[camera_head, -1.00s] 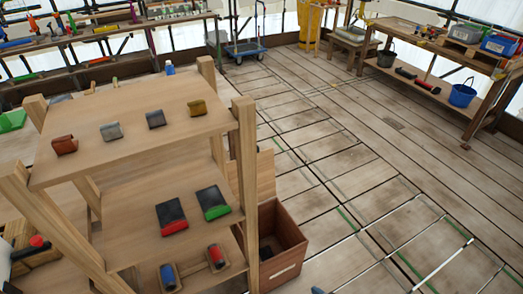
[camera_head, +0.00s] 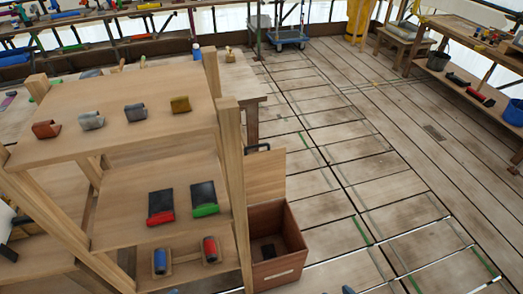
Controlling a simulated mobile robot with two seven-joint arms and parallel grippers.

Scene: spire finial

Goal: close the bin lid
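A reddish-brown wooden bin (camera_head: 279,246) stands on the floor just right of the wooden shelf rack. Its lid (camera_head: 265,175) is open and stands upright at the back of the bin, with a dark handle (camera_head: 258,148) at its top edge. A dark object (camera_head: 268,251) shows inside the bin; I cannot tell what it is. The bin's left side is partly hidden by the rack's post. Neither gripper shows clearly in this view.
The wooden rack (camera_head: 128,140) fills the left side, with several small metal pieces on top and red, green and blue items on lower shelves. A workbench (camera_head: 470,80) stands at the far right. The plank floor (camera_head: 390,190) right of the bin is clear.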

